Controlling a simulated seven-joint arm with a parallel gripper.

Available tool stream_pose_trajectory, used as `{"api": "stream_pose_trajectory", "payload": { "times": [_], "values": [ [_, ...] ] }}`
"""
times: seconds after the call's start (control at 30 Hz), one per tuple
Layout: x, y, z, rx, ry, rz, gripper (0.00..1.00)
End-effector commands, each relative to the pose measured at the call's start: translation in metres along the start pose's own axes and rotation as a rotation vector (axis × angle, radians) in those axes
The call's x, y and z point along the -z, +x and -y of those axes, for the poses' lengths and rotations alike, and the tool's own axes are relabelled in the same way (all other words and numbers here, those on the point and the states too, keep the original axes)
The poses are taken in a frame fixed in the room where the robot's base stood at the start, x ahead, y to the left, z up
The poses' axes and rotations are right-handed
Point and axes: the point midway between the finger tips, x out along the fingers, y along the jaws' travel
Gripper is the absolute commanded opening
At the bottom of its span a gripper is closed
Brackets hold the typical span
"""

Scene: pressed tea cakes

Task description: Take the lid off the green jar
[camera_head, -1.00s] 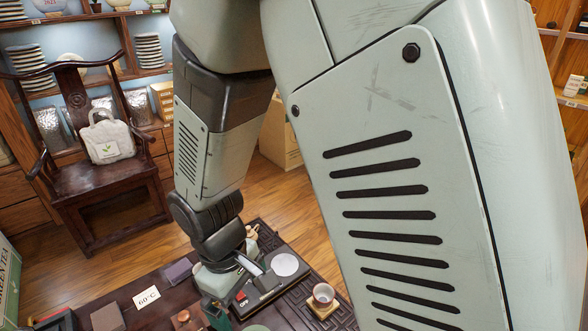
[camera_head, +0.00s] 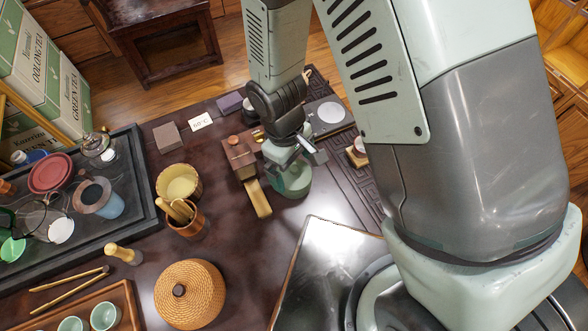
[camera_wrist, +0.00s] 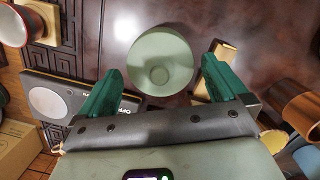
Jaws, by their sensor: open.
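The green jar (camera_head: 296,187) stands on the dark table under my gripper, which partly covers it in the head view. In the wrist view the jar (camera_wrist: 160,40) is a pale green round shape seen from above, with a smaller circle in its middle that looks like a lid knob. My gripper (camera_head: 290,165) points down over the jar. Its dark green fingers are apart in the wrist view (camera_wrist: 162,72), one to each side of the round top, with nothing held. I cannot tell whether the fingers reach down to the lid's height.
A wooden block with a pale bar (camera_head: 257,198) stands close left of the jar. A black scale (camera_head: 341,128) lies behind it, and a cup on a coaster (camera_head: 357,155) to the right. A woven round basket (camera_head: 205,300) is in front left. Bare table lies in front of the jar.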

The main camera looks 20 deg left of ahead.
Motion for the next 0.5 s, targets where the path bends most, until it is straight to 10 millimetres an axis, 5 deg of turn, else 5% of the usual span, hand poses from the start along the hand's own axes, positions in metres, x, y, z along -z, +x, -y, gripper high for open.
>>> {"api": "stream_pose_trajectory", "payload": {
  "times": [0.27, 0.5],
  "values": [
    [0.0003, 0.0029, -0.0001, 0.0, 0.0, -0.001, 0.98],
    [0.0003, 0.0027, -0.0001, 0.0, 0.0, -0.001, 0.61]
  ]
}}
